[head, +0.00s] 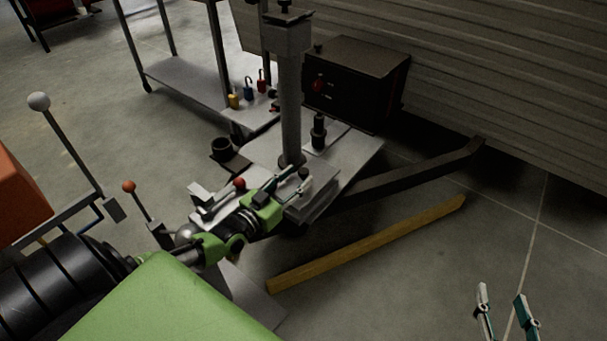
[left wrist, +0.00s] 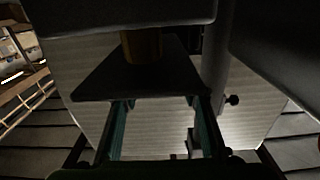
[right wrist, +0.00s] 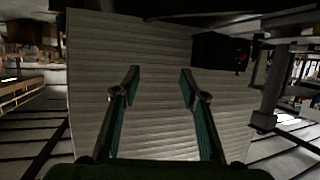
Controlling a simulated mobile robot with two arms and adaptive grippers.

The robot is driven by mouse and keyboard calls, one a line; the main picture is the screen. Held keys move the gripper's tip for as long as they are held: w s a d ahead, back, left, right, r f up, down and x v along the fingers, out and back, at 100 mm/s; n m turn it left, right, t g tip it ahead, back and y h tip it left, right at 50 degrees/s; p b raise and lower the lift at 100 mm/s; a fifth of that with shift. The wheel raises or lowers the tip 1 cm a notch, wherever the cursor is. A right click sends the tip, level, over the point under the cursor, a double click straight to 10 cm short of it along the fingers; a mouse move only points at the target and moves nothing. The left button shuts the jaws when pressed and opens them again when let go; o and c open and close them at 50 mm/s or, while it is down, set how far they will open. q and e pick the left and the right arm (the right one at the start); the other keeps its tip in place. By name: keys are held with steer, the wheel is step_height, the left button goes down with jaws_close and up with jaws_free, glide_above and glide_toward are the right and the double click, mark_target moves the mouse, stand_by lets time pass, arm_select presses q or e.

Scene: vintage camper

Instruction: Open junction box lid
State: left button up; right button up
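A dark box (head: 355,82) with a red knob on its front stands against the ribbed camper wall; I take it for the junction box. Its top looks closed. The dark box (right wrist: 222,50) also shows in the right wrist view, beyond the right finger. My left gripper (head: 290,183) is near the foot of the grey jack post, in front of the box and apart from it. Its fingers (left wrist: 160,128) are spread with a dark plate beyond them. My right gripper (head: 503,312) is open and empty at the lower right; its fingers (right wrist: 158,92) face the camper wall.
The grey jack post (head: 290,105) rises from the metal tongue plate (head: 350,155). A dark frame beam (head: 410,178) and a yellow wooden bar (head: 370,243) lie to the right. A metal shelf (head: 185,80) stands at the back left. The floor at the right is clear.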

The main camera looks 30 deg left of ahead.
mark_target(300, 175)
arm_select(q)
steer(key=w+b, duration=0.1)
steer(key=w, duration=0.2)
steer(key=shift+w+d, duration=0.1)
steer(key=shift+w, duration=0.25)
arm_select(e)
step_height(300, 175, up, 6)
steer(key=w+a+t+y, duration=0.1)
steer(key=w+t, duration=0.1)
steer(key=t, duration=0.1)
steer(key=shift+a, duration=0.15)
steer(key=shift+s+r, duration=0.1)
arm_select(q)
jaws_close()
